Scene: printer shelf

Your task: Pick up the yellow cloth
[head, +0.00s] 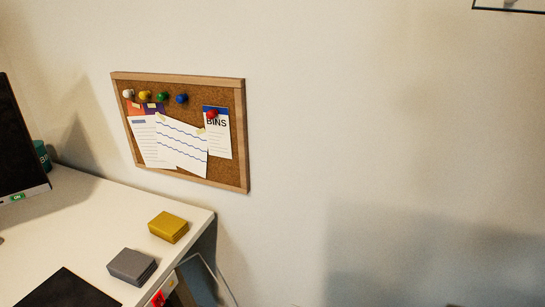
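A small yellow folded block, which looks like the yellow cloth (168,227), lies on the white desk (84,220) near its right corner in the head view. A similar grey folded block (132,266) lies in front of it and to its left, with a gap between them. Nothing touches the yellow cloth. My gripper is not in view.
A dark flat mat or sheet (66,290) lies at the desk's front. A dark monitor (18,140) and a teal cup (42,155) stand at the left. A corkboard (242,140) with papers and pins hangs on the wall. Red and white items (165,291) show below the desk edge.

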